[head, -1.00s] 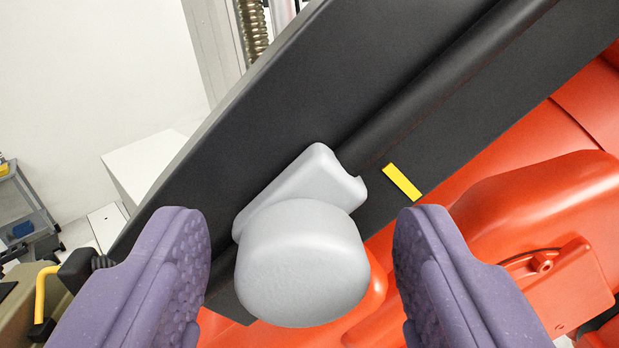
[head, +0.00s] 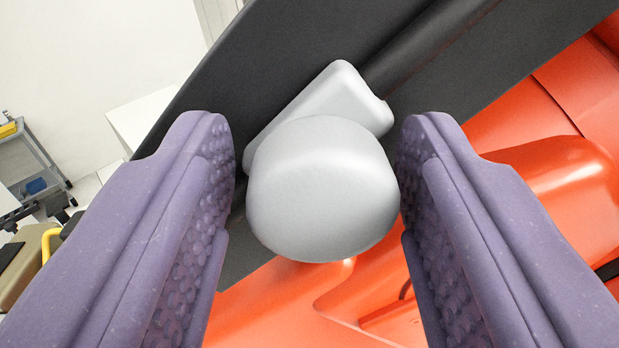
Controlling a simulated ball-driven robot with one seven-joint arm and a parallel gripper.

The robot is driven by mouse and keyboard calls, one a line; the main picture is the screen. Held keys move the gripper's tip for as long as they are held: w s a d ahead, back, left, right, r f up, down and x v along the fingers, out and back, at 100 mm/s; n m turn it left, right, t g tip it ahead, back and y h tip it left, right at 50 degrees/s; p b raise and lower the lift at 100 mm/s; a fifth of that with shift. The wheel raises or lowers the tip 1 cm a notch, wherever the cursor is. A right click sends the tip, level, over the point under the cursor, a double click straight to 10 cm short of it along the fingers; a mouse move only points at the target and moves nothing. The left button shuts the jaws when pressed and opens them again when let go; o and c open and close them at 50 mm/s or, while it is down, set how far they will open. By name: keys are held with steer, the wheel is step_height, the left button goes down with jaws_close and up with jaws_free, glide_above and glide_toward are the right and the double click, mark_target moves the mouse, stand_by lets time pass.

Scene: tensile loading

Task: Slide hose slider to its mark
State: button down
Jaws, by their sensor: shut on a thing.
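The hose slider (head: 322,215) is a light grey piece with a round knob in front and a flat wedge-shaped base behind it. The yellow mark is not visible now.
Orange-red robot parts (head: 560,170) lie below and right of the panel, close to my right finger. A pale wall (head: 90,60) and a grey cart (head: 30,165) stand far off at the left.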

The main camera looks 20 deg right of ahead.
steer(key=c, duration=0.8)
jaws_free()
steer(key=shift+o, duration=0.2)
steer(key=b+v, duration=0.1)
steer(key=v, duration=0.6)
steer(key=shift+s, duration=0.4)
steer(key=shift+w+a+f+b, duration=0.1)
steer(key=shift+a+f+b, duration=0.05)
steer(key=shift+b, duration=0.25)
